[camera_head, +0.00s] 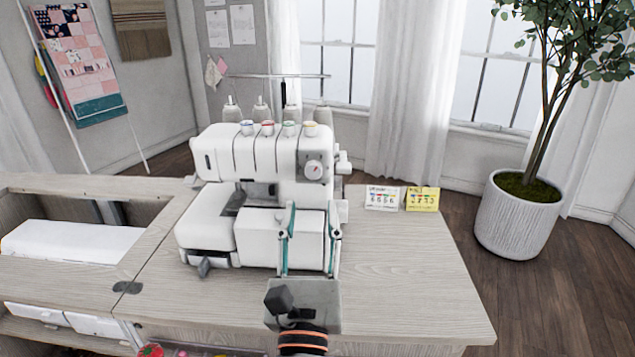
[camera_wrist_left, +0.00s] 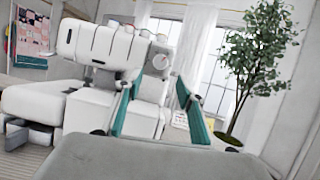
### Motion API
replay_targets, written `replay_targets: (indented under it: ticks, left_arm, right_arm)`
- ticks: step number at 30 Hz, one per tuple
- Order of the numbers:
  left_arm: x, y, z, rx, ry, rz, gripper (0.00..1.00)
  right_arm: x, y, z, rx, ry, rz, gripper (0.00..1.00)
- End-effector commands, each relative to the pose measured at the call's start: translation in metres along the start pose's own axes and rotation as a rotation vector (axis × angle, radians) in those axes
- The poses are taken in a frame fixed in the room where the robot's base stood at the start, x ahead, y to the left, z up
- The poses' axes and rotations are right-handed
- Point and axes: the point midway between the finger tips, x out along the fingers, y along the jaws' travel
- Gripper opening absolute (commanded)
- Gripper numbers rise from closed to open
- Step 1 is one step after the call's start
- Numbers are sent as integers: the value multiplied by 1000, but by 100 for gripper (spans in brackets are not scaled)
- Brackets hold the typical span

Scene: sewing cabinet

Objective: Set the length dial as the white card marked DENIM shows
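A white overlock sewing machine (camera_head: 265,195) stands on the wooden cabinet top. A round pale dial (camera_head: 313,170) with a small red mark is on the upper right of its front; it also shows in the left wrist view (camera_wrist_left: 160,62). Its setting is too small to read. A white card (camera_head: 382,198) stands right of the machine, with a heading and a row of coloured marks and figures too small to read surely. My left gripper (camera_head: 313,212) is open, its teal-padded fingers apart and pointing up at the machine, below the dial. Nothing shows between them. My right gripper is out of view.
A yellow card (camera_head: 423,199) stands beside the white one. Four coloured knobs (camera_head: 267,128) and thread cones line the machine's top. The cabinet top (camera_head: 410,275) is clear at right. An open cabinet bay lies left; a potted tree (camera_head: 518,215) stands at right.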

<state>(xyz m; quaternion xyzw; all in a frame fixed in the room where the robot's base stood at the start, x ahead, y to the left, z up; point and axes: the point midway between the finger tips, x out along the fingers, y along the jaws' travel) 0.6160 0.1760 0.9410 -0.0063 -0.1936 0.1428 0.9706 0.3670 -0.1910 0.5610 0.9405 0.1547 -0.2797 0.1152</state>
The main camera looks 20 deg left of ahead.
Motion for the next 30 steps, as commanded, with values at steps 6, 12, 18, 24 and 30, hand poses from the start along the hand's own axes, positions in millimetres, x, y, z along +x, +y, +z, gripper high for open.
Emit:
replay_targets:
  ticks: [6, 12, 18, 24, 30]
  left_arm:
    - [34, 0, 8, 0, -12, 2, 38]
    - [61, 0, 6, 2, -9, 1, 38]
    - [72, 0, 5, 1, -7, 0, 38]
    - [73, 0, 5, 2, -6, 0, 38]
    - [73, 0, 5, 2, -7, 0, 0]
  right_arm:
    - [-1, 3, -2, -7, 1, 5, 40]
    - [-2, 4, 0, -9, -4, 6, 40]
    - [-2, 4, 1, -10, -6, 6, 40]
    - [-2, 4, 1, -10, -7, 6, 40]
    - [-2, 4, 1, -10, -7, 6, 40]
